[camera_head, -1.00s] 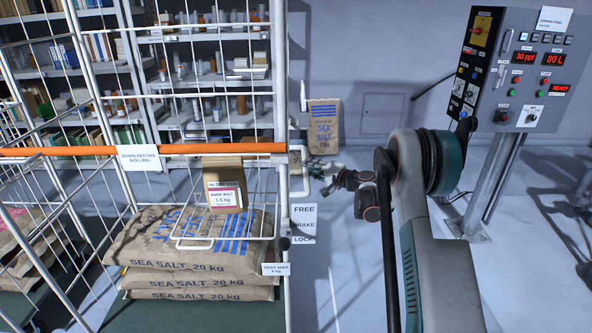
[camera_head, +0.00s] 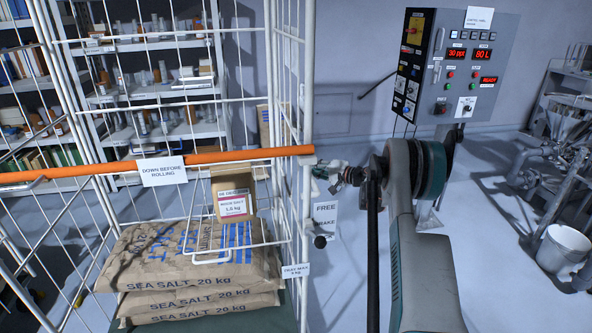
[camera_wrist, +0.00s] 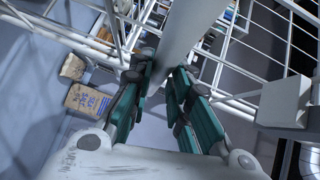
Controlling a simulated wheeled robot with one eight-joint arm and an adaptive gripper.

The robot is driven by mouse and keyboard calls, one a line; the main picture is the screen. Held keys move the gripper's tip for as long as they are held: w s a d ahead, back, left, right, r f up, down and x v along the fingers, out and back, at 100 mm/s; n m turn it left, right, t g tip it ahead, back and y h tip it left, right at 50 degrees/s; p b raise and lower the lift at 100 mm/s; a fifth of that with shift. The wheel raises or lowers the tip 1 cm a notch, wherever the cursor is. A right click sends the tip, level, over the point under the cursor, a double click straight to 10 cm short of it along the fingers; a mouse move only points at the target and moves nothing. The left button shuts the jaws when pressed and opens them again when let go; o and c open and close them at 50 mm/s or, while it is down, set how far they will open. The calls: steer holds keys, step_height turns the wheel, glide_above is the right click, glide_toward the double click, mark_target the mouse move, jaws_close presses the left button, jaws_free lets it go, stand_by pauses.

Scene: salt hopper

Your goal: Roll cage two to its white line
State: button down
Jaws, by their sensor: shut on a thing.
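A white wire roll cage (camera_head: 305,80) fills the left of the head view; its number is not readable. An orange bar (camera_head: 215,156) lies across its front, with a sign "DOWN BEFORE ROLLING" (camera_head: 162,170). Several sea salt sacks (camera_head: 190,270) are stacked on its base. A small brown box (camera_head: 232,193) sits in the wire tray above them. My gripper (camera_head: 340,178) is at the cage's right upright. I cannot make out the white line.
A black-knobbed lever (camera_head: 320,241) is beside a FREE/BRAKE sign (camera_head: 326,215). A control panel (camera_head: 465,70) stands at the back right. A hopper frame (camera_head: 565,150) and a white bucket (camera_head: 563,248) are at far right. Shelves (camera_head: 150,90) line the back left. Floor between is clear.

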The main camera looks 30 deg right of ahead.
steer(key=d, duration=0.1)
steer(key=s+d, duration=0.1)
steer(key=d, duration=0.1)
steer(key=shift+f, duration=0.2)
steer(key=shift+w+a, duration=0.1)
steer(key=shift+a, duration=0.1)
steer(key=shift+w+a, duration=0.15)
steer(key=shift+a, duration=0.1)
steer(key=c, duration=1.8)
jaws_free()
steer(key=o, duration=0.3)
steer(key=shift+w+d+f, duration=0.1)
steer(key=shift+d+f, duration=0.1)
steer(key=v, duration=1.2)
steer(key=shift+d+r, duration=0.15)
steer(key=shift+d, duration=0.05)
